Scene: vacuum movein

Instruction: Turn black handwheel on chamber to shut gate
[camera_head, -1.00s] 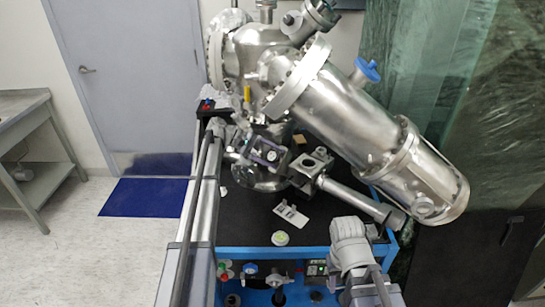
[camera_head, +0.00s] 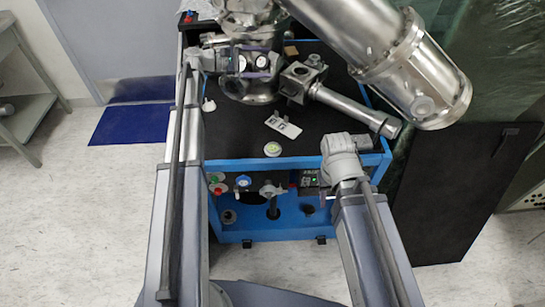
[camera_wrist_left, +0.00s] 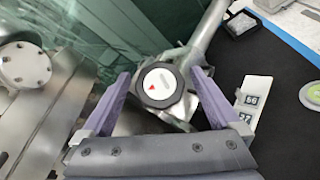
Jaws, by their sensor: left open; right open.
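The black handwheel (camera_wrist_left: 159,86) has a white face with a red arrow mark. In the left wrist view it sits between the purple fingers of my left gripper (camera_wrist_left: 160,76), which is open; I cannot tell whether they touch it. In the head view my left gripper (camera_head: 249,61) is at the silver chamber (camera_head: 248,92), and its fingers and wrist partly hide the wheel there. My right gripper (camera_head: 324,193) is open over the cart's front edge, apart from the chamber, its fingers mostly hidden by its wrist.
A silver tube (camera_head: 345,104) slants over the black cart top (camera_head: 235,135), below a large cylinder (camera_head: 385,62). A white label plate (camera_head: 283,124) and a round green-white item (camera_head: 272,149) lie on the top. Knobs and valves line the blue cart front (camera_head: 265,225).

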